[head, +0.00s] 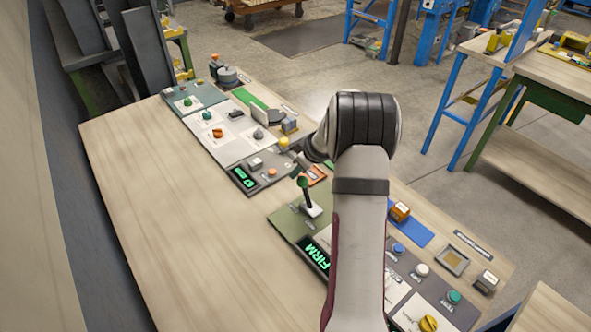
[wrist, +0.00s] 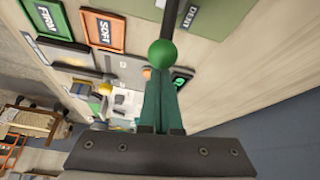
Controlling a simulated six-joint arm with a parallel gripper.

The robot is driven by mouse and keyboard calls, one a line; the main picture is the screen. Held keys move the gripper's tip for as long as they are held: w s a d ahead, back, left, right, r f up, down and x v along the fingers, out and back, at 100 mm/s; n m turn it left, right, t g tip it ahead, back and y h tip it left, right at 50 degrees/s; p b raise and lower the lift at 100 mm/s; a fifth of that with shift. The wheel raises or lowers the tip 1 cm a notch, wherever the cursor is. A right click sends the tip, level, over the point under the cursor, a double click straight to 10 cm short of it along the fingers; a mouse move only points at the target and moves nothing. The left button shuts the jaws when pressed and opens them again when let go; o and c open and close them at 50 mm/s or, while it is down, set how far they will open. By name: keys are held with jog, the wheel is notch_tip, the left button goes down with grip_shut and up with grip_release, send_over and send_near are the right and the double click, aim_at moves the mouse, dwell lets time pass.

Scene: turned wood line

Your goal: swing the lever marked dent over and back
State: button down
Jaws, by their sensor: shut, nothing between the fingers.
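The lever has a green ball knob (head: 303,182) on a dark rod, rising from a pale slot plate on a green panel (head: 287,222). In the head view the rod leans a little left from its base. In the wrist view the knob (wrist: 162,53) sits right at the fingertips, its rod running to the top edge beside the label DENT (wrist: 189,19). My gripper (wrist: 163,84) is shut and empty, its fingers together behind the knob. I cannot tell whether they touch it. My arm hides part of the panel in the head view.
A green-lit display (head: 315,257) reads FIRM. Trays marked FIRM (wrist: 48,19) and SOFT (wrist: 103,31) lie beside the lever panel. A yellow ball (head: 284,142) stands close to my wrist. The left part of the bench (head: 150,200) is bare.

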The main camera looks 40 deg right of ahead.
jog(key=shift+s, duration=0.1)
jog(key=shift+s+r, duration=0.2)
jog(key=shift+s, duration=0.05)
jog(key=shift+s, duration=0.2)
jog(key=shift+s+r, duration=0.2)
jog(key=shift+s, duration=0.3)
jog(key=shift+s+r, duration=0.15)
jog(key=shift+s, duration=0.3)
jog(key=s, duration=0.4)
jog(key=shift+s+r, duration=0.15)
jog(key=shift+w+f, duration=0.4)
jog(key=shift+w, duration=0.3)
